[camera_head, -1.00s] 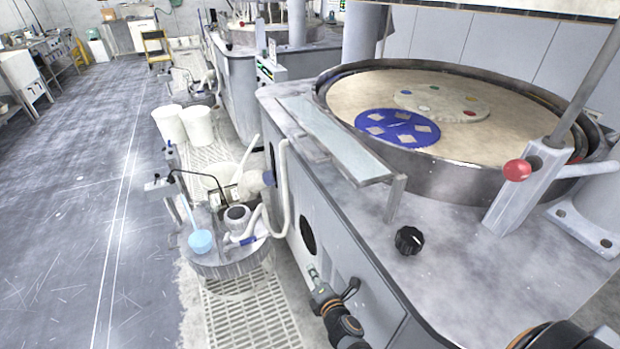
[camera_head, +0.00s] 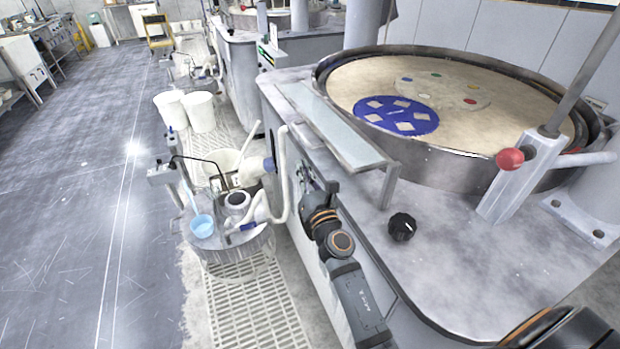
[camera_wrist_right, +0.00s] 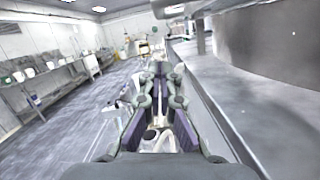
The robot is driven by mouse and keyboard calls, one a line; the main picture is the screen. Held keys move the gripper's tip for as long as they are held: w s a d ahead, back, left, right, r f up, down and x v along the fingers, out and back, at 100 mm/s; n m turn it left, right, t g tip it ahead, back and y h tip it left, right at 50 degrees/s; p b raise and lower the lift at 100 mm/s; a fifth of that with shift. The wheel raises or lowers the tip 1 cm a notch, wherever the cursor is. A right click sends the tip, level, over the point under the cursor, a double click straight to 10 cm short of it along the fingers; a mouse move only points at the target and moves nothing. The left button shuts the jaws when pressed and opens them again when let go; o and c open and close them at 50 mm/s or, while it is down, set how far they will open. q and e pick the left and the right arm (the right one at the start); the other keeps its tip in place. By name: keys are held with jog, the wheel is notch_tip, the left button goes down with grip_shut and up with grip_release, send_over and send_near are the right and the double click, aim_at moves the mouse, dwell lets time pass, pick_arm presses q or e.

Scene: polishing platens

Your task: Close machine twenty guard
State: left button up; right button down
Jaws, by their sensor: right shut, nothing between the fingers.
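The near polishing machine (camera_head: 470,270) has a round platen (camera_head: 450,75) inside a dark metal rim, with a blue disc (camera_head: 396,115) on it. No number on it is readable, and I cannot tell which part is its guard. A narrow pale plate (camera_head: 335,127) on a bracket runs along its left edge. A rod with a red ball (camera_head: 510,159) stands at the rim. My right gripper (camera_head: 306,180) is at the machine's left side, below the plate, shut and empty. Its closed fingers (camera_wrist_right: 160,86) also show in the right wrist view. My left gripper is out of view.
A black knob (camera_head: 402,227) is on the machine's front top. The floor farther left is clear.

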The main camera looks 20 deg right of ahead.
jog(key=r+p, duration=0.1)
jog(key=w+r+p, duration=0.1)
jog(key=r, duration=0.1)
jog(key=w+d+r+p, duration=0.1)
jog(key=p, duration=0.1)
jog(key=shift+r, duration=0.15)
